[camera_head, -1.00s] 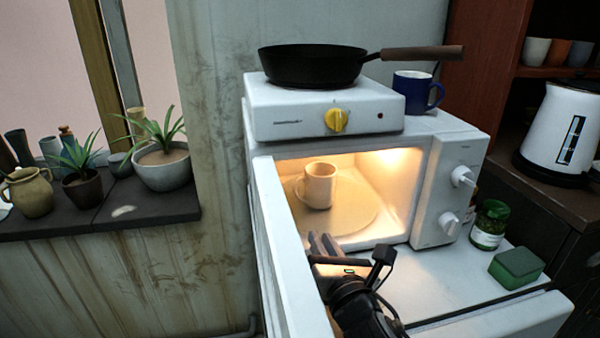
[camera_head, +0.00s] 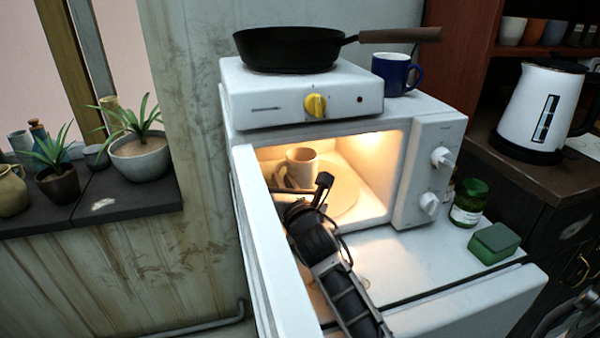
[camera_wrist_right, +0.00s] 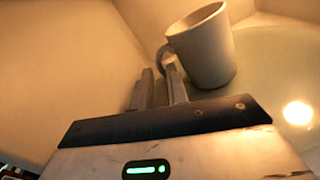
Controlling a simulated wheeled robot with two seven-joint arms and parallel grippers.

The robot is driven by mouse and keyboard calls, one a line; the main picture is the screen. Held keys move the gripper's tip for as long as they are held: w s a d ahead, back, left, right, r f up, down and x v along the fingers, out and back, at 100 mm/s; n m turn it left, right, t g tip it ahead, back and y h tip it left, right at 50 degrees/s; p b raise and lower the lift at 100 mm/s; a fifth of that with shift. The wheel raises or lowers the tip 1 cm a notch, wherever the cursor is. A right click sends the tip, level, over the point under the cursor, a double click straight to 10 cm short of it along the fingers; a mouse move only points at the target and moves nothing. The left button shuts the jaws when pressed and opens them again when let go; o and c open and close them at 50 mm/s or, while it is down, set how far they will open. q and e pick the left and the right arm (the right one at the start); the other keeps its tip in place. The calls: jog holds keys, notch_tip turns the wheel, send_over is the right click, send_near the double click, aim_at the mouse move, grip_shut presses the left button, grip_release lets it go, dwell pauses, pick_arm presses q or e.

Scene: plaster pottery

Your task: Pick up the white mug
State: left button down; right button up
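The white mug (camera_head: 302,166) stands upright on the round plate inside the lit, open microwave (camera_head: 372,205). The wrist view shows the mug (camera_wrist_right: 205,50) at upper right, its handle toward the fingers. My right gripper (camera_head: 285,187) reaches into the microwave just in front of the mug and hides its lower part in the head view. Its two fingers (camera_wrist_right: 160,75) are a little apart, with a narrow gap between them. Their tips are close to the handle; I cannot tell whether they touch it. My left gripper is not in view.
The open microwave door (camera_head: 262,240) stands left of my right arm. A hot plate (camera_head: 250,100) with a black pan (camera_head: 288,50) and a blue mug (camera_head: 392,75) are on top. A green jar (camera_head: 468,205) and green box (camera_head: 495,243) stand to the right.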

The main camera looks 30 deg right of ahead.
aim_at(278, 170)
jog(key=x, duration=0.3)
jog(key=shift+w, duration=0.15)
grip_shut()
jog(key=shift+r, duration=0.15)
jog(key=shift+r, duration=0.25)
jog(key=shift+r, duration=1.5)
jog(key=v, duration=1.8)
jog(key=shift+b, duration=0.3)
